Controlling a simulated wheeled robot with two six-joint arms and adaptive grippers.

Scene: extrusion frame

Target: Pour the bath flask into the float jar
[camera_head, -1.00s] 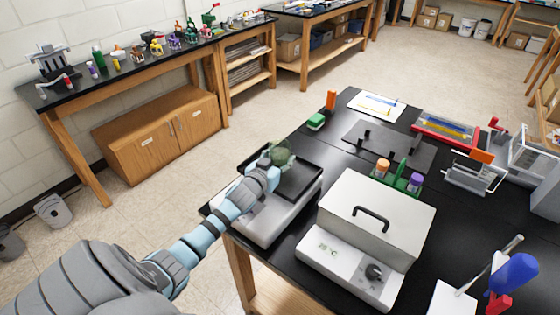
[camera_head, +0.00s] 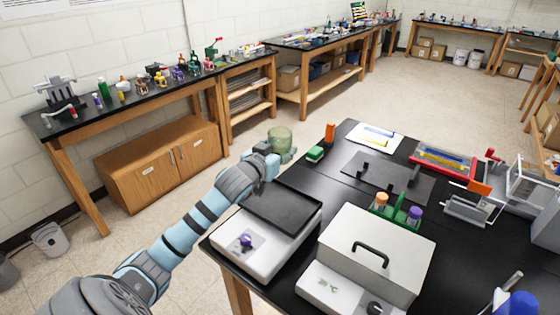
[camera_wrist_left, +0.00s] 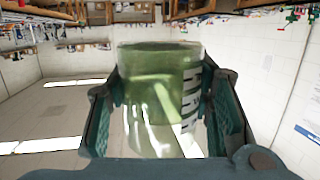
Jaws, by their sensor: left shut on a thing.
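A see-through green vessel (camera_head: 280,141), which I take to be the bath flask, is held in the air beyond the far left corner of the flat-topped device. In the head view it looks roughly upright, rim up. My left gripper (camera_head: 272,154) is shut on it. In the left wrist view the green vessel (camera_wrist_left: 160,98) sits between the two dark fingers, with dark lettering on its right side. How much liquid it holds is unclear. I cannot pick out the float jar. My right gripper is not in view.
The device with a dark flat top (camera_head: 281,207) and a purple knob stands at the black table's left edge. A white box with a handle (camera_head: 376,235) is beside it. A green block (camera_head: 315,153) and a tube rack (camera_head: 396,208) stand behind.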

